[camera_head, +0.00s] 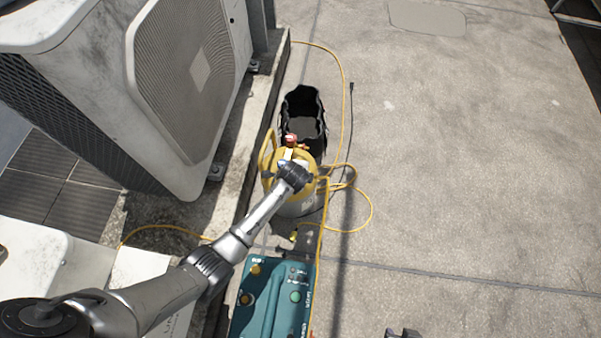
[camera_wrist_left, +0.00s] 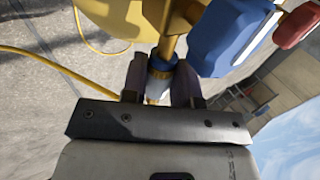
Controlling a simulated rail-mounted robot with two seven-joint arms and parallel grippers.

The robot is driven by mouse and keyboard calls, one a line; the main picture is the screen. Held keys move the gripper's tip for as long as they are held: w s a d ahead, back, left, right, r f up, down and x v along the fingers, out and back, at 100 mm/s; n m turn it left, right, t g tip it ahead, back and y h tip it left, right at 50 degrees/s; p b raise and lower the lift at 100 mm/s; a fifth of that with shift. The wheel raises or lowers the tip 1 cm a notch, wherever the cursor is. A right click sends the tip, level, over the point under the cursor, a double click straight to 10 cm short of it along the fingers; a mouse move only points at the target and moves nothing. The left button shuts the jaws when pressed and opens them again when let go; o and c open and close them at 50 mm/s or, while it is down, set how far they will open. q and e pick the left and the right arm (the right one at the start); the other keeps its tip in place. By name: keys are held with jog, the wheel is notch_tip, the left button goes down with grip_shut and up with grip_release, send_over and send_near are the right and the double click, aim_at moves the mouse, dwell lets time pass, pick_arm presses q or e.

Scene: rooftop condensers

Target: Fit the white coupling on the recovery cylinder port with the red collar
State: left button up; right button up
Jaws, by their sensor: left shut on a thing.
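The yellow recovery cylinder (camera_head: 296,206) stands on the roof, with a red valve handle (camera_head: 290,138) and a blue one at its top. In the left wrist view the blue handle (camera_wrist_left: 232,35) and red handle (camera_wrist_left: 298,25) show at the upper right. My left gripper (camera_head: 290,168) is at the cylinder top. In its wrist view the left gripper (camera_wrist_left: 160,88) is shut on a small pale coupling (camera_wrist_left: 154,90), mostly hidden between the fingers. Directly above it is a brass port (camera_wrist_left: 170,45) with a blue collar (camera_wrist_left: 161,66). I cannot tell if they are joined. My right gripper (camera_head: 403,333) barely shows.
A black open bag (camera_head: 304,110) stands behind the cylinder. A teal machine (camera_head: 270,305) stands in front. Yellow hoses (camera_head: 371,212) loop beside the cylinder. A condenser unit (camera_head: 180,75) stands on the left. The concrete roof at right is clear.

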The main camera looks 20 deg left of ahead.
pick_arm(q)
jog(key=shift+c, duration=0.6)
jog(key=o, duration=0.3)
grip_shut()
jog(key=shift+d, duration=0.3)
jog(key=shift+w+d, duration=0.1)
jog(key=shift+d, duration=0.3)
jog(key=shift+w+d, duration=0.1)
jog(key=shift+d, duration=0.7)
